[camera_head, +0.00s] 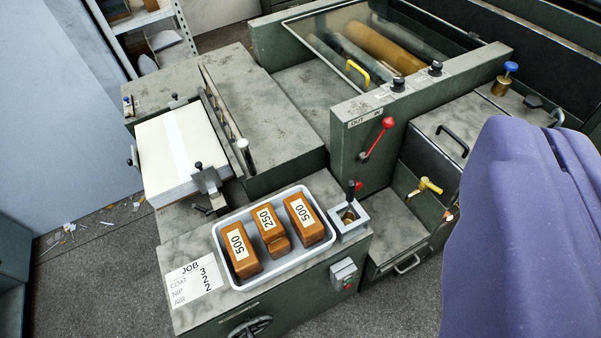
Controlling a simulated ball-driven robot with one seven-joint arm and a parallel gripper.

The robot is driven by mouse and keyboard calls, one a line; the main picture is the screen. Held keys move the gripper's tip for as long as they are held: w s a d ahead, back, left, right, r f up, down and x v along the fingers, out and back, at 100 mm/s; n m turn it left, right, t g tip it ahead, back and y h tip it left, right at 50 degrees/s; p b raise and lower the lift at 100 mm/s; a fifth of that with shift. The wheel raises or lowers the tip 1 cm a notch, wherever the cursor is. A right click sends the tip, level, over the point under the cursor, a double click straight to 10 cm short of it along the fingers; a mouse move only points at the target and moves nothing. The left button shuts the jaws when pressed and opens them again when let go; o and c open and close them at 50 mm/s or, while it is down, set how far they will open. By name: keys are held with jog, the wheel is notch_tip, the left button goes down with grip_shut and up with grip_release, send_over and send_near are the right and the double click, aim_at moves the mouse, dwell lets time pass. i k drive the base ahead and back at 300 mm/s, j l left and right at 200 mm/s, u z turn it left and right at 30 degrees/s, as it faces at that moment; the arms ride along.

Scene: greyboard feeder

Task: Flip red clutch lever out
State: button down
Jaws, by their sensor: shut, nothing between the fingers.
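The red clutch lever (388,123) is on the front face of the dark green machine's side housing (345,150). It has a round red knob on a thin red arm, and its pivot is at the lower left. The lever tilts up and to the right, toward the IN side of the small label plate (366,117). The plate reads OUT on the left and IN on the right. Nothing touches the lever. My gripper's fingers do not show; only a large purple part of my arm fills the right side.
A white tray (262,281) with three brown weights stands on the front bench, beside a small metal box (348,222). A paper stack (180,150) lies left. A yellow valve handle (430,186) sits right of the lever. Open space lies in front of the lever.

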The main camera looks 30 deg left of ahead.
aim_at(388, 123)
jog(key=k+j+u, duration=0.15)
jog(key=i+l+z, duration=0.1)
jog(key=i+l, duration=1.5)
jog(key=i, duration=0.15)
jog(key=z, duration=0.05)
